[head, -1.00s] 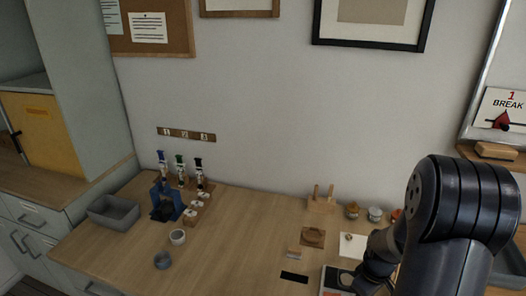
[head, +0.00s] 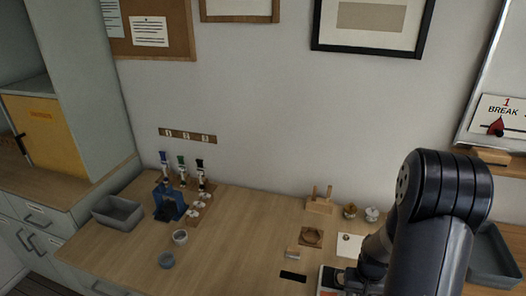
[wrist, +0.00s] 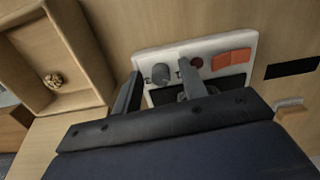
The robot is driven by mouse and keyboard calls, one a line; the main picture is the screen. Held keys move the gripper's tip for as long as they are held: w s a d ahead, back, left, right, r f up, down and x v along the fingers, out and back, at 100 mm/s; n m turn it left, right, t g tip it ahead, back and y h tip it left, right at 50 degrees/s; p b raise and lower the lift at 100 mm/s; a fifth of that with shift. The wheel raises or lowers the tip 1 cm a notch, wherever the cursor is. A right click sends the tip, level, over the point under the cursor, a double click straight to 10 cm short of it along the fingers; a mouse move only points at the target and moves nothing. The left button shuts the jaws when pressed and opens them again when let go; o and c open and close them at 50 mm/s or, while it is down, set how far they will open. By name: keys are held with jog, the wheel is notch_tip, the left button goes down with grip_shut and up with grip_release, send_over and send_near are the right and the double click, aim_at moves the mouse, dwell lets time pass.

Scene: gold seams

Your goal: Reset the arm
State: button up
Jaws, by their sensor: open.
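The fingertips lie over or in front of a white panel (wrist: 148,59) with a grey knob, a dark red button and orange-red blocks. I cannot tell whether they touch it. Part of the white panel (head: 327,281) shows there beside my arm.
A wooden tray (wrist: 92,42) holds a small gold piece. The table's middle is clear.

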jog(key=shift+m+p, duration=0.3)
jog(key=shift+m, duration=0.3)
jog(key=shift+r, duration=0.15)
